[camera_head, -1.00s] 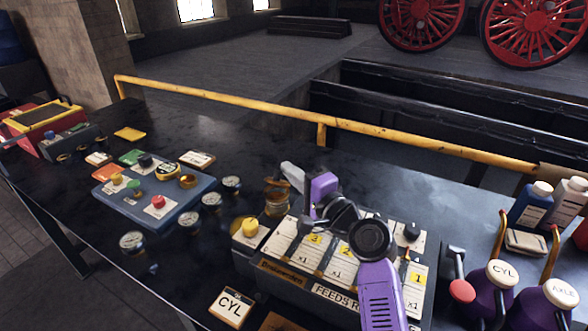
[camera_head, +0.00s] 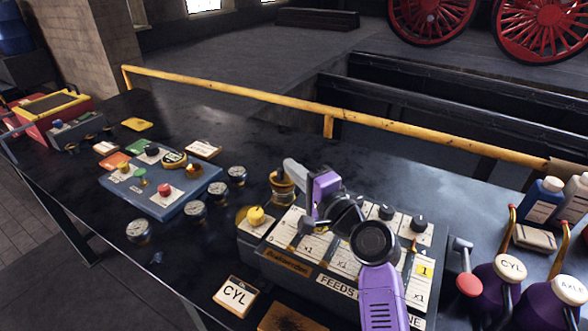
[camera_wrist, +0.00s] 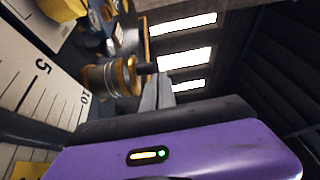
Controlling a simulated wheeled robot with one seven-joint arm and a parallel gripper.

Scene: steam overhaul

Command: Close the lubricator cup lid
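The lubricator (camera_head: 300,250) is a dark box with white numbered panels and black knobs, labelled FEEDS on its front. Its cup (camera_head: 284,190) is a brass-rimmed cylinder at the back left. In the wrist view the cup (camera_wrist: 106,80) lies sideways, with a brass top (camera_wrist: 131,76) and a short dark stub. I cannot tell how far the lid is closed. My gripper (camera_head: 290,163) is above and close beside the cup. In the wrist view its grey fingers (camera_wrist: 158,92) are together, with nothing visible between them, near the dark stub. Contact is unclear.
A yellow knob (camera_head: 255,216) sits left of the panels. Gauges and a blue button box (camera_head: 165,187) stand further left. Purple oil cans (camera_head: 508,270) and bottles (camera_head: 543,200) are at right. A yellow rail (camera_head: 230,97) runs along the back edge.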

